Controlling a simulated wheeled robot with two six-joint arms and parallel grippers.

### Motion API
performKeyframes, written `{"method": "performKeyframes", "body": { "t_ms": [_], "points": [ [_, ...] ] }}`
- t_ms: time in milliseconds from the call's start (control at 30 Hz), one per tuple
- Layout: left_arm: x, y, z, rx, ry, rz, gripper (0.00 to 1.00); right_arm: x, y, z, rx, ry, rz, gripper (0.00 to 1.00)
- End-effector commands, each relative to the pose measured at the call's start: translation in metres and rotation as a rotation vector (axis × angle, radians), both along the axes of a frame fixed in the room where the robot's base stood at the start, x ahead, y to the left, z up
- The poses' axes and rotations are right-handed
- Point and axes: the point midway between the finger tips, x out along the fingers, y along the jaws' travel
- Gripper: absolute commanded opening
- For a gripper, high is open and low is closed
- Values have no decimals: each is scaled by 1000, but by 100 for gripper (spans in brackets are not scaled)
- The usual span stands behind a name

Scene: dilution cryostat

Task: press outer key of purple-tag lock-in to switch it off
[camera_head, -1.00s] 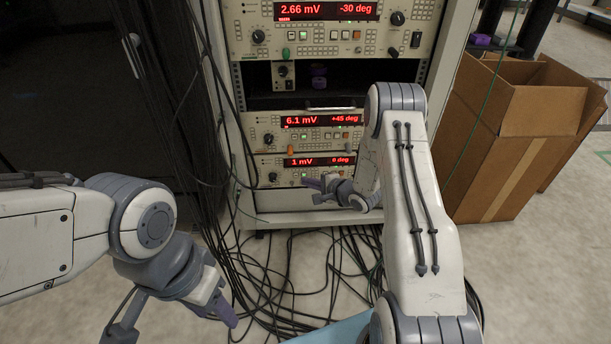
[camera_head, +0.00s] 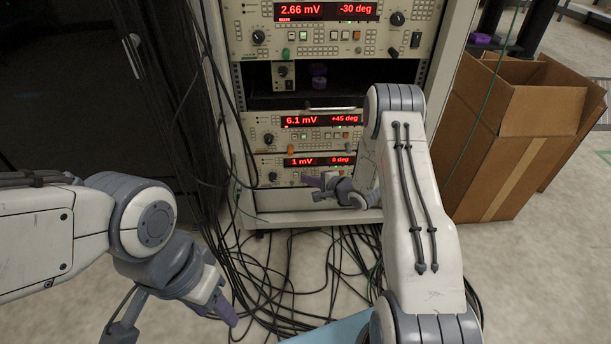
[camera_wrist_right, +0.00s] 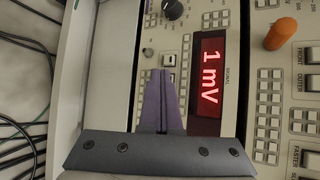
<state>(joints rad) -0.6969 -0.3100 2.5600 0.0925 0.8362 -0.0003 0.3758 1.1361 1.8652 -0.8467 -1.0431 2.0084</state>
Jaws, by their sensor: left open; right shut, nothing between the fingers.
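The lowest lock-in (camera_head: 262,178), reading 1 mV and 0 deg, sits at the bottom of the rack; I cannot make out a purple tag on it. Its red display (camera_wrist_right: 209,75) is beside my fingers in the right wrist view. My right gripper (camera_head: 308,182) is shut and empty in front of this unit's lower face. In the wrist view its purple fingertips (camera_wrist_right: 163,73) overlap a small pale key (camera_wrist_right: 168,60); I cannot tell whether they touch. Part of the panel is hidden behind the fingers. My left gripper (camera_head: 224,311) is open, low and away from the rack.
Above is a 6.1 mV lock-in (camera_head: 262,120) with an orange tag (camera_head: 291,150), also visible in the wrist view (camera_wrist_right: 280,35). A 2.66 mV lock-in (camera_head: 240,38) with a green tag is on top. Cables (camera_head: 290,275) cover the floor; cardboard boxes (camera_head: 500,150) stand right.

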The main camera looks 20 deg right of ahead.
Motion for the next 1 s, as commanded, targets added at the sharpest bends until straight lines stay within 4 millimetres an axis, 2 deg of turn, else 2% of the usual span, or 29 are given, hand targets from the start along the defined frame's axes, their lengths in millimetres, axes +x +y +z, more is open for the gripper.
{"method": "performKeyframes", "body": {
  "t_ms": [233,533,867,1000],
  "points": [
    [0,0,3,0,0,0,50,-2,0,1,0,0,-1,0],
    [0,0,13,0,0,0,50,-16,4,1,1,2,-1,0],
    [0,0,13,0,0,0,50,-17,4,0,0,0,-1,0],
    [0,0,20,0,0,0,50,-28,7,2,2,3,-1,0]
  ]
}}
